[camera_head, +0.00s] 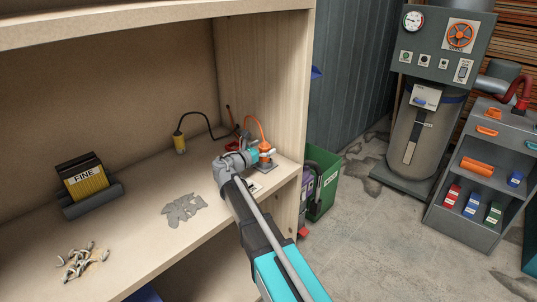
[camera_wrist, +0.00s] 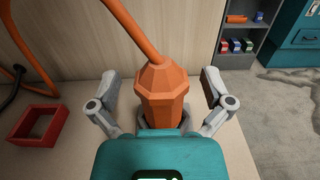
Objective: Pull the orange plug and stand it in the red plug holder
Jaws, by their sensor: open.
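The orange plug (camera_wrist: 161,94) stands upright in the middle of the wrist view, with an orange cable rising from its top. In the head view the plug (camera_head: 265,148) is at the right end of the wooden shelf, on a small grey base. My gripper (camera_wrist: 165,88) is open, one finger on each side of the plug, with visible gaps; it also shows in the head view (camera_head: 262,155). The red plug holder (camera_wrist: 38,125) is a square open frame left of the gripper in the wrist view; in the head view it shows partly (camera_head: 232,146) behind my wrist.
A yellow plug (camera_head: 180,143) with a black cable stands on the shelf (camera_head: 150,170). A grey scrap patch (camera_head: 183,208), a box marked FINE (camera_head: 84,180) and curled shavings (camera_head: 82,262) lie further left. The upright side panel (camera_head: 262,75) is close behind the orange plug.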

